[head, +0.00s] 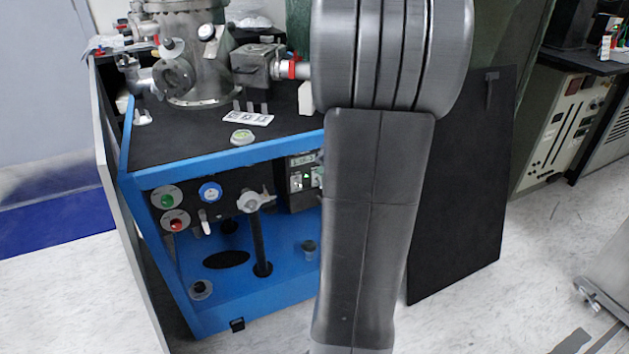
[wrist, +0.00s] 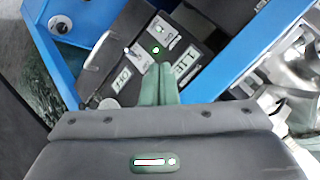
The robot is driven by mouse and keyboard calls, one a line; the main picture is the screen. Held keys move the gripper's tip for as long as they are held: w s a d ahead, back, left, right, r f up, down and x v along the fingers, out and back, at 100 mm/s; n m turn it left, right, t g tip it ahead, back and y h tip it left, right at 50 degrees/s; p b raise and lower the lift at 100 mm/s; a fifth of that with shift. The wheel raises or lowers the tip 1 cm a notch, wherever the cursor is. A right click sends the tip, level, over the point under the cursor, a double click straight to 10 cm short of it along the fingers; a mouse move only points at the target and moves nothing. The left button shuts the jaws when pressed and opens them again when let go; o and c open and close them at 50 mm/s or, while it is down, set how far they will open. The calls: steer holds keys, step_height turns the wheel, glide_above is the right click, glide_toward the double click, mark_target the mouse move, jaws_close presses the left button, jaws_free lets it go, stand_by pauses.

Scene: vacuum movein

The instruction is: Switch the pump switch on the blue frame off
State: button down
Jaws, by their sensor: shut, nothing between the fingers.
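The blue frame (head: 175,175) stands left of centre in the head view, with a black front panel. A dark control box (head: 303,172) with a small display and pale switches sits at the panel's right, partly hidden by my arm. In the wrist view, the box face (wrist: 140,45) shows a green light, pale switch plates and printed labels, one reading like OFF. I cannot tell for certain which switch is the pump switch, or its position. My gripper (wrist: 159,70) is shut and empty, its tips over the box face by the labels; contact is unclear. The head view hides it.
The panel carries a green button (head: 167,201), a red button (head: 176,224), a blue round dial (head: 210,193) and a valve handle (head: 255,200). A metal vacuum chamber (head: 197,60) stands on top. A black board (head: 465,190) leans at the right.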

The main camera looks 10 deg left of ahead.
mark_target(299, 185)
steer(key=b+x, duration=0.2)
steer(key=x, duration=0.8)
steer(key=shift+a, duration=0.1)
